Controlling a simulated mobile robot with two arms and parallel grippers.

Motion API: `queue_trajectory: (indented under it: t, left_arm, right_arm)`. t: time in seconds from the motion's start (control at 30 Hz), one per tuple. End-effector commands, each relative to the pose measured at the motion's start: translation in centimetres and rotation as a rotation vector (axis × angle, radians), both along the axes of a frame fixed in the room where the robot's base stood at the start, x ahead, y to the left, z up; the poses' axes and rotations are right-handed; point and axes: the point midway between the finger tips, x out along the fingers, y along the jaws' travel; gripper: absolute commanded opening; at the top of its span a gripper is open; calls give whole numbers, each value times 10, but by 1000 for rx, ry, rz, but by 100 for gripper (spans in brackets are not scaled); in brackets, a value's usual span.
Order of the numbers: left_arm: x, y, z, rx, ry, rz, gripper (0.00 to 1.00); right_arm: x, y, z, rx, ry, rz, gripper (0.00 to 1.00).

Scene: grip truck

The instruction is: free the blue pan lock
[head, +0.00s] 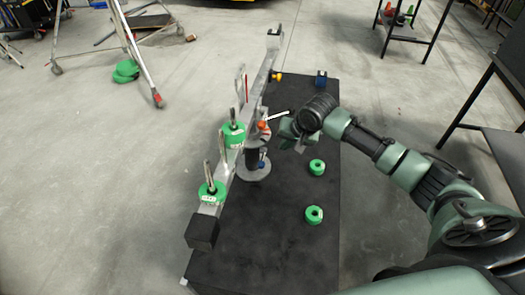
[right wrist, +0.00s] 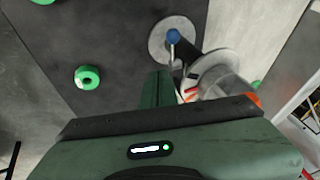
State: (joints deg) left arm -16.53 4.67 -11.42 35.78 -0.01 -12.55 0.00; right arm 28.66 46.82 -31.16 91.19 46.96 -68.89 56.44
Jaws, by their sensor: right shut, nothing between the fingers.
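The blue pan lock (head: 262,163) is a small blue knob low on the dark column of the pan head, just above its round grey base (head: 254,174). In the right wrist view the blue knob (right wrist: 173,36) shows at the top centre, with a thin metal stem running down from it. My right gripper (head: 289,130) is up and right of the lock in the head view, shut and empty. Its fingers (right wrist: 158,88) point toward the knob in the right wrist view, apart from it. My left gripper is not in view.
A long metal beam (head: 228,182) with green weights (head: 232,133) stands above the black table (head: 270,235). An orange knob (head: 263,126) is higher on the head. Two green discs (head: 316,166) lie at right. A blue item (head: 321,78) sits at the far edge.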

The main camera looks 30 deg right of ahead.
Motion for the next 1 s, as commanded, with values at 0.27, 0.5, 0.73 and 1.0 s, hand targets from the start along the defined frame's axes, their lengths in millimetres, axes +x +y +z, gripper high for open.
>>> queue_trajectory:
  t: [0.27, 0.5, 0.73, 1.0]
  left_arm:
    - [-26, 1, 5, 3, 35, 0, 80]
    - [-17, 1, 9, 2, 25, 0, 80]
    - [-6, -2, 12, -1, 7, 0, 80]
    - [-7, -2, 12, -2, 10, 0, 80]
  right_arm:
    - [26, 5, -52, 0, 3, -1, 0]
    - [47, 18, -84, 1, -1, 2, 0]
    - [57, 31, -97, -1, -1, 1, 0]
    - [58, 33, -99, -3, 0, 2, 0]
